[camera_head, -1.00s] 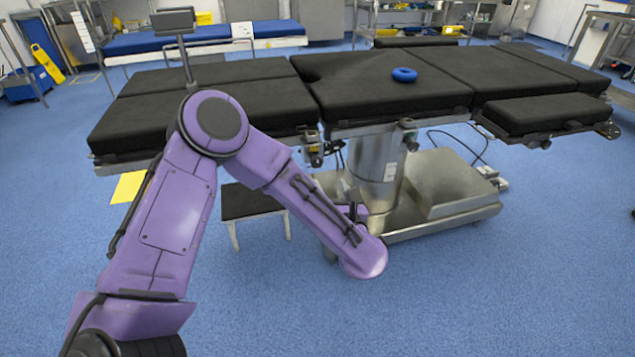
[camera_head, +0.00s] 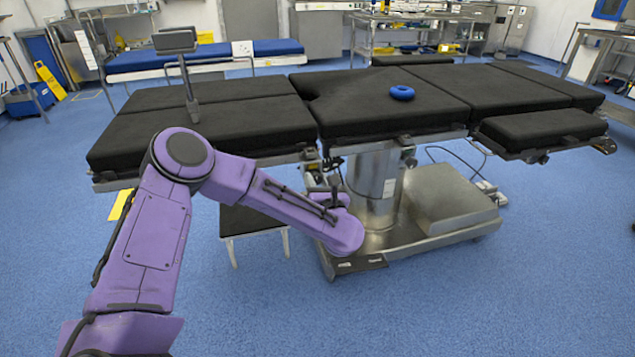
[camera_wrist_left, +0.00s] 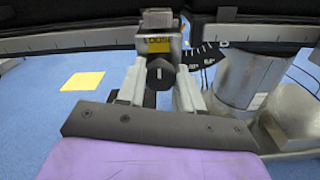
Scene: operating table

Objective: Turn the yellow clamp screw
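In the left wrist view, a clamp with a yellow label (camera_wrist_left: 158,45) sits on the table's side rail, with a dark screw knob (camera_wrist_left: 160,74) below the label. My left gripper (camera_wrist_left: 161,72) is open, one pale finger on each side of the knob. I cannot tell whether either finger touches it. In the head view, the clamp is small and partly hidden below the table edge, and my left gripper (camera_head: 334,188) is near it, its fingers hard to make out. My right gripper is in neither view.
The black-padded operating table (camera_head: 250,128) spans the view above my left arm. Its metal column (camera_head: 375,188) and base stand just right of the gripper. A low stool (camera_head: 252,222) is below. A blue ring (camera_head: 402,92) lies on the padding. The front floor is clear.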

